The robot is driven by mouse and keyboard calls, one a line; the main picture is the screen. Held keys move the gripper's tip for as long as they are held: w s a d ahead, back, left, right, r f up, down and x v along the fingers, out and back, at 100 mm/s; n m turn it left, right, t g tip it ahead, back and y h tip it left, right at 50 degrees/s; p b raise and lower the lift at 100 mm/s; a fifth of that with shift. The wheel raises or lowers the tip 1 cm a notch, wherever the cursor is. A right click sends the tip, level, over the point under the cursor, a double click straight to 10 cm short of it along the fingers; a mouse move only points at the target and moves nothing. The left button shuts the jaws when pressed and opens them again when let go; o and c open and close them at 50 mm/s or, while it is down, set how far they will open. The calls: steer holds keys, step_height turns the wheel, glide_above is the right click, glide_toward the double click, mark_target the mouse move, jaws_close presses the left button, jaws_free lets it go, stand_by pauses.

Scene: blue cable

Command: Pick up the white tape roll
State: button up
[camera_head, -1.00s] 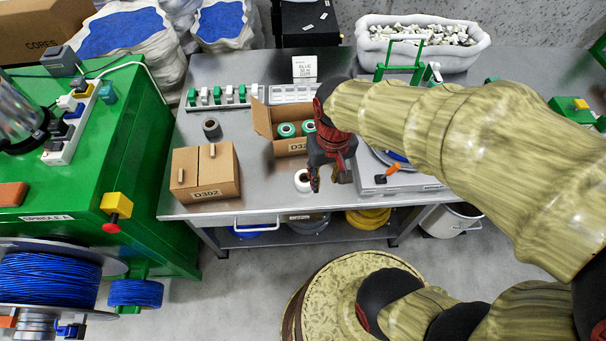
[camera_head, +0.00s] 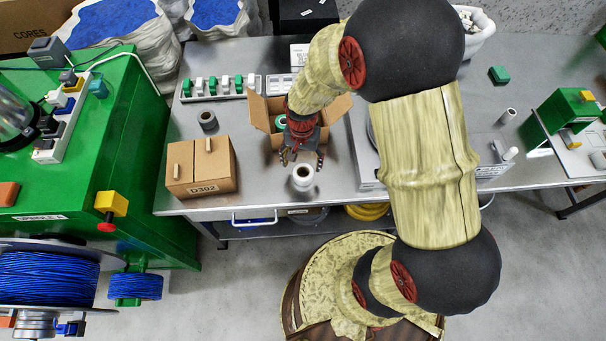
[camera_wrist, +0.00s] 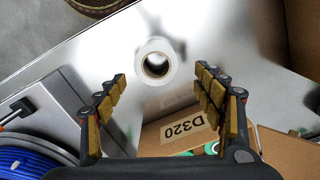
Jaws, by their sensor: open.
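The white tape roll (camera_head: 302,177) stands on the steel table near its front edge, just right of the closed D302 box. In the wrist view the roll (camera_wrist: 156,62) shows its round end and dark core hole, ahead of the fingertips and roughly centred between them. My gripper (camera_head: 302,160) is open and empty, pointing toward the front edge, just behind the roll in the head view. In the wrist view its two padded fingers (camera_wrist: 160,80) are spread wide, and the roll is not between the pads.
The open D320 box (camera_head: 262,112), with green rolls in it, stands close behind my gripper. The closed D302 box (camera_head: 203,168) stands left. A dark grey roll (camera_head: 207,120) lies behind it. A blue cable coil (camera_wrist: 35,160) shows at lower left in the wrist view.

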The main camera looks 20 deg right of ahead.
mark_target(304, 175)
steer(key=f+b, duration=0.1)
steer(key=f, duration=0.2)
steer(key=f+b, duration=0.1)
steer(key=f, duration=0.1)
steer(key=shift+s+d+f+b, duration=0.1)
steer(key=shift+d+f+b, duration=0.15)
steer(key=shift+b, duration=0.1)
steer(key=shift+r, duration=0.1)
steer(key=c, duration=0.3)
steer(key=c, duration=0.9)
